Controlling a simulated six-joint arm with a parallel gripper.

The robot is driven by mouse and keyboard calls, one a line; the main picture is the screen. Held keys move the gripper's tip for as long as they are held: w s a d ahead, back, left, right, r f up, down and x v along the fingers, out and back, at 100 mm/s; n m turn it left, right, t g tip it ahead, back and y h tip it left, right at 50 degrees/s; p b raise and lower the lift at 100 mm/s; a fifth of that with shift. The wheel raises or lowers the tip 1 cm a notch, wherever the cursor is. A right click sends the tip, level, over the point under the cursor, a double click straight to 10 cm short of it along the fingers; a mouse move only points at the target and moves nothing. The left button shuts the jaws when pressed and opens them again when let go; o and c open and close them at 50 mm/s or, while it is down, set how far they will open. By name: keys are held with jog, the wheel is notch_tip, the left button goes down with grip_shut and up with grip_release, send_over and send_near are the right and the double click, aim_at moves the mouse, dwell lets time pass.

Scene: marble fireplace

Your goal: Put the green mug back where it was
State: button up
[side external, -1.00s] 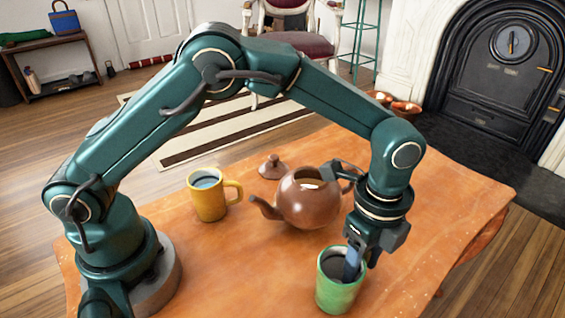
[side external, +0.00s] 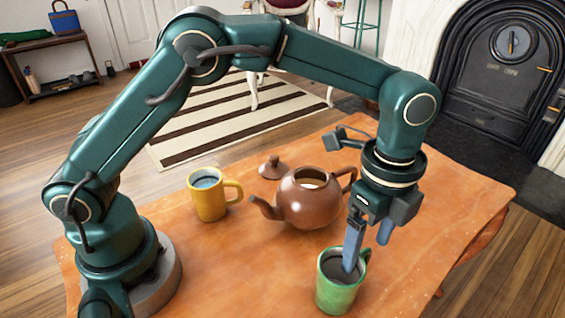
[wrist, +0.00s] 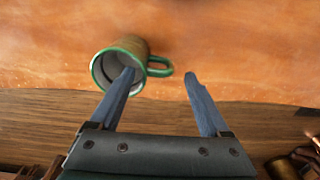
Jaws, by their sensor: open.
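The green mug (side external: 340,293) stands upright on the orange wooden table near its front edge, with its handle toward the right. It also shows in the wrist view (wrist: 141,53). My gripper (side external: 368,255) is above the mug, pointing down, with its blue fingers spread. In the wrist view my gripper (wrist: 160,73) has its left fingertip over the mug's opening and its right fingertip beyond the handle, over the table. Nothing is held. Whether a finger touches the mug, I cannot tell.
A brown teapot (side external: 305,206) with its lid off stands behind the mug. The lid (side external: 272,166) lies behind the teapot. A yellow mug (side external: 208,198) with liquid stands to the left. The table (side external: 240,270) is clear left of the green mug.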

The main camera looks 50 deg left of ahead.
notch_tip(320, 180, up, 6)
jog(key=shift+r, duration=0.25)
jog(key=shift+a+r, duration=0.2)
jog(key=shift+r, duration=0.25)
jog(key=s+a+r+n+t, duration=0.2)
jog(key=s+a+r+n, duration=0.15)
jog(key=a+n, duration=0.3)
jog(key=s+a+r+n+t, duration=0.2)
jog(key=s+a+n, duration=0.3)
jog(key=a+n, duration=0.15)
jog(key=s+a+f+n+t, duration=0.1)
jog(key=s+a+f+n, duration=0.3)
jog(key=n, duration=0.1)
jog(key=shift+s+t, duration=0.3)
jog(key=shift+s, duration=0.05)
